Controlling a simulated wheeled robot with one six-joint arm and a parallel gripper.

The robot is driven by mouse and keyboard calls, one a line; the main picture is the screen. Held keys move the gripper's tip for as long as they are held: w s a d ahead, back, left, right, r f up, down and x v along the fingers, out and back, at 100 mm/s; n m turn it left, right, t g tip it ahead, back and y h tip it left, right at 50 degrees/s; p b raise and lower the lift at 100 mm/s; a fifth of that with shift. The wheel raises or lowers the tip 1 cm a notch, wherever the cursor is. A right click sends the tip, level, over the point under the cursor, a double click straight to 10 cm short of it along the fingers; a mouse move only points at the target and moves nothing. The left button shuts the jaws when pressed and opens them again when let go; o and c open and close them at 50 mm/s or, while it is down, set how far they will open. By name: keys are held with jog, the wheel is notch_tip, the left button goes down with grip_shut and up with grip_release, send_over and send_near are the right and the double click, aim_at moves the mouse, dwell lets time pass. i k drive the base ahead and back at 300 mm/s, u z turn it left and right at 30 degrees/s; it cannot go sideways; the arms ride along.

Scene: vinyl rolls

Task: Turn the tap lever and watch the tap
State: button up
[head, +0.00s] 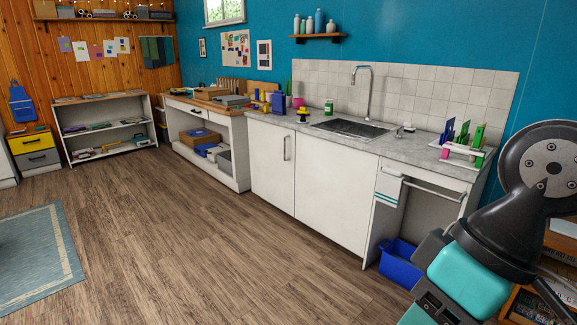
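The tap (370,83) is a tall, curved, silver spout that stands at the back of the sink (350,128), which is set into a grey worktop. No water can be made out at this size. A small pale fitting (399,132) sits on the worktop just right of the sink; I cannot tell whether it is the tap lever. My arm fills the lower right, with dark and turquoise links, well in front of the worktop and apart from the tap. My gripper's fingers are not in view.
A rack of coloured items (462,150) stands at the worktop's right end. A green jar (328,106) is behind the sink. A towel (388,187) hangs on a rail, with a blue bin (400,264) below. The wooden floor (180,240) is clear before the cabinets.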

aim_at(400, 126)
jog(key=u, duration=0.3)
jog(key=i, duration=2.3)
jog(key=z, duration=0.55)
jog(key=i, duration=1.85)
jog(key=z, duration=0.55)
